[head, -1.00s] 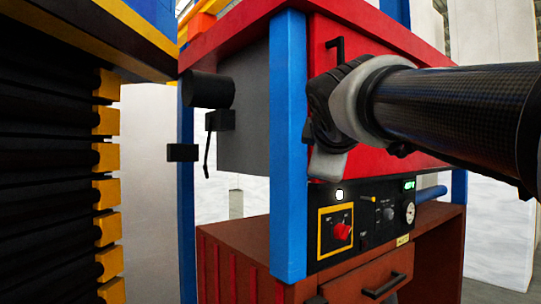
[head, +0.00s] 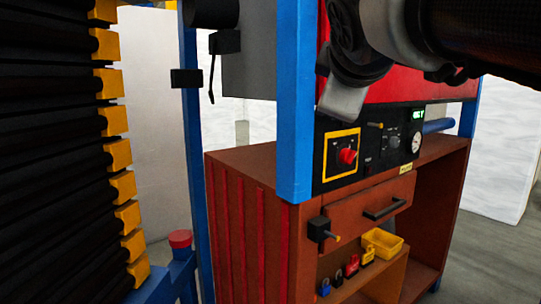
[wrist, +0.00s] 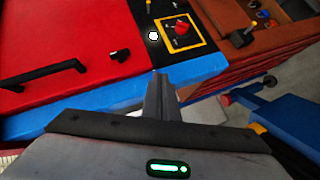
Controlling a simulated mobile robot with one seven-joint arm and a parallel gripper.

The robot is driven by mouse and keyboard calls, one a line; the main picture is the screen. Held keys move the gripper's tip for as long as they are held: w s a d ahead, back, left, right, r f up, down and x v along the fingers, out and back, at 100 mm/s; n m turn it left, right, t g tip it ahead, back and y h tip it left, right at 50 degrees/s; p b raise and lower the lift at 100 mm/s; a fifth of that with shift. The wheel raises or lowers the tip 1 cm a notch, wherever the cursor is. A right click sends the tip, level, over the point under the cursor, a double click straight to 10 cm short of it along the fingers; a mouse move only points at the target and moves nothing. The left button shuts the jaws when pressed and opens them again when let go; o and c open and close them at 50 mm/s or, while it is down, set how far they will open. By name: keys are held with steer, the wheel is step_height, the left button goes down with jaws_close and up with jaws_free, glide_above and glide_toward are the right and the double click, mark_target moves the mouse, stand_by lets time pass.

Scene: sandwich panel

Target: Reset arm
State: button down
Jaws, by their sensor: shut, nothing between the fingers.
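My gripper (head: 340,108) hangs at the upper right of the head view, in front of the red cabinet door (head: 395,88) and just above the black control panel (head: 375,145). Its fingers are together and empty, pointing up the middle of the wrist view (wrist: 160,88). The panel carries a red rotary switch (head: 348,156) in a yellow frame, a gauge (head: 416,143) and a lit green display (head: 418,115). A lit white lamp (wrist: 153,36) shows beside the switch in the wrist view; my gripper hides it in the head view.
A blue post (head: 296,110) stands left of the panel. Below is a brown cabinet with a drawer handle (head: 384,209), a yellow bin (head: 383,244) and several padlocks (head: 351,266). A black door handle (wrist: 42,75) sticks out in the wrist view. A black ribbed stack with yellow edges (head: 60,150) fills the left.

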steer(key=s+d+f+m+g+y, duration=0.1)
steer(key=s+f+m+g, duration=0.4)
steer(key=f, duration=0.6)
steer(key=s+f+m+g, duration=0.1)
steer(key=s+f+m, duration=0.2)
steer(key=s+f, duration=0.6)
steer(key=s+d+f+m+g+y, duration=0.1)
steer(key=s+f+m+g, duration=0.25)
steer(key=f, duration=0.95)
step_height(320, 180, up, 23)
steer(key=p, duration=2.3)
steer(key=shift+s+r+m+t, duration=0.2)
steer(key=shift+s+m+t, duration=0.1)
steer(key=shift+m+t, duration=0.15)
